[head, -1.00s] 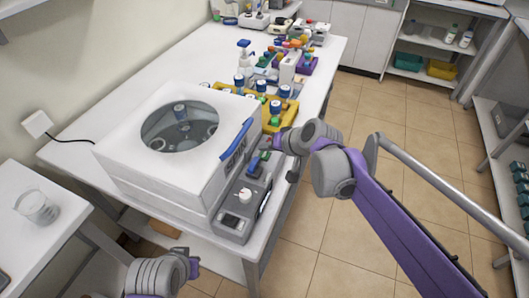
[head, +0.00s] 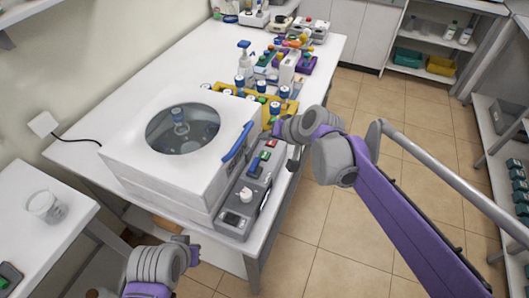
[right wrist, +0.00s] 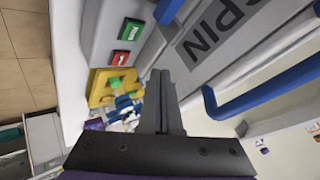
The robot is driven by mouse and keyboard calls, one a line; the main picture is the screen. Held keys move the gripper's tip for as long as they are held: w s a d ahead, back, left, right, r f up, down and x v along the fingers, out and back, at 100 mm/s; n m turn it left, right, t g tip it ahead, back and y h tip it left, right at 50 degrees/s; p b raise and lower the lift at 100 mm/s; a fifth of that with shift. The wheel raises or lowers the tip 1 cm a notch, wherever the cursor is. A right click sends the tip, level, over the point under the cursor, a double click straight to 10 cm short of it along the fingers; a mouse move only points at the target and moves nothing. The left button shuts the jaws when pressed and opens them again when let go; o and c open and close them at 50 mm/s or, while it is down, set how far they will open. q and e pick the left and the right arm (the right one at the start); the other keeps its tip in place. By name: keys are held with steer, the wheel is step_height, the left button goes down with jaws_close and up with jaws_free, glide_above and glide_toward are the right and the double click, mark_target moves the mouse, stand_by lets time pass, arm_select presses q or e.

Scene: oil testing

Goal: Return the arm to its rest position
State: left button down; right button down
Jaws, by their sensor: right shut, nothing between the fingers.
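My right gripper (head: 273,131) is beside the back right corner of the white centrifuge (head: 125,165), above the bench edge. Its fingertips are small and partly hidden in the head view. In the right wrist view the fingers (right wrist: 160,74) are shut and empty, in front of the centrifuge's "SPIN" face (right wrist: 215,35). The green button (right wrist: 131,29) and red button (right wrist: 119,57) show to their left. My left gripper (head: 191,252) is low in front of the bench, its purple body partly seen. I cannot tell whether it is open.
A blue handle (head: 237,141) lies along the centrifuge's right edge, above the control panel (head: 241,208). A yellow rack (head: 284,118) of blue-capped bottles stands close behind my right gripper. A beaker (head: 46,207) stands on the left table. Open floor (head: 330,235) lies right of the bench.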

stand_by(0.6)
steer(key=s+d+f+h, duration=0.2)
steer(key=s+d, duration=0.3)
steer(key=s, duration=0.4)
steer(key=s+d+f+g+h+p, duration=0.1)
steer(key=s+d+f+h, duration=0.1)
steer(key=s+d+f, duration=0.2)
steer(key=s+d+f+h, duration=0.2)
steer(key=s+d, duration=0.6)
steer(key=s, duration=0.5)
steer(key=shift+s+f+p, duration=0.3)
steer(key=shift+s+f, duration=0.05)
steer(key=shift+f, duration=0.25)
stand_by(4.2)
